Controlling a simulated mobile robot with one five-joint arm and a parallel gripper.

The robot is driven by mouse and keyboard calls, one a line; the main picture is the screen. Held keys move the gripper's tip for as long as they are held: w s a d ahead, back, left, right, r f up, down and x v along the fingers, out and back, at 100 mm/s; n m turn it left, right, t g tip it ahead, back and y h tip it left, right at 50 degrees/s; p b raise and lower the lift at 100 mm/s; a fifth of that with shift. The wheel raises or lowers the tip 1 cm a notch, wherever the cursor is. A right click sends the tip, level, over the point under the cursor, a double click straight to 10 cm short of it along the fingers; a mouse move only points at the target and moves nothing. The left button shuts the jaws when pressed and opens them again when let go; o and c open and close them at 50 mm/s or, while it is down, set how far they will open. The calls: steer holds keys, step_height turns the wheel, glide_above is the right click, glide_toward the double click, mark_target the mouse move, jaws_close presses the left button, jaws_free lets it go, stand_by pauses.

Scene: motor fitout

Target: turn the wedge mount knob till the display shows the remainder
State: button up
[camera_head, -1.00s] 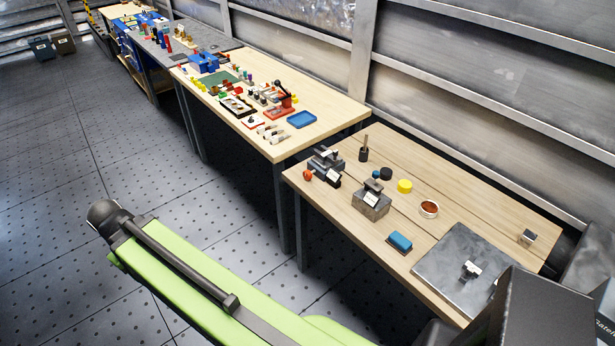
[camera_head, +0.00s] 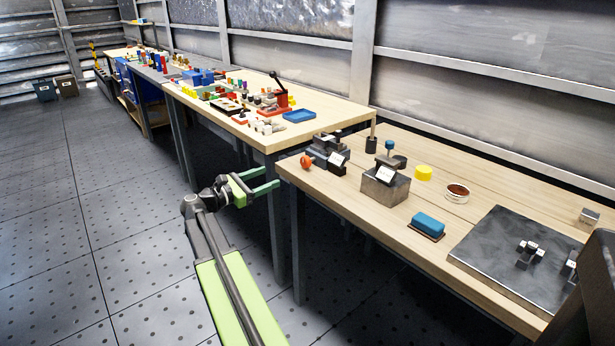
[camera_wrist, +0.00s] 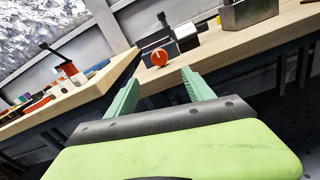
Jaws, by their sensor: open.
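An orange-red knob (camera_head: 307,162) sits on the left side of a dark stepped mount (camera_head: 328,146) at the left corner of the near wooden table. A small white label or display (camera_head: 337,160) faces forward on the mount; I cannot read it. In the wrist view the knob (camera_wrist: 159,57) and mount (camera_wrist: 184,38) lie ahead, just beyond the fingertips. My gripper (camera_head: 277,178) is open and empty, left of the table corner. In the wrist view my gripper (camera_wrist: 161,80) has its two green fingers spread, with the knob appearing between them and apart from both.
A grey metal block (camera_head: 384,187) with a white tag and a blue-topped part stands right of the mount. A blue pad (camera_head: 428,224), yellow cylinder (camera_head: 424,173), copper-filled dish (camera_head: 457,192) and dark plate (camera_head: 500,250) lie farther right. A second table (camera_head: 345,118) stands behind.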

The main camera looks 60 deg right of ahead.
mark_target(304, 163)
steer(key=x, duration=1.7)
steer(key=shift+s+d, duration=0.1)
steer(key=shift+d, duration=0.05)
jaws_close()
steer(key=shift+s+m, duration=0.1)
steer(key=shift+m, duration=0.7)
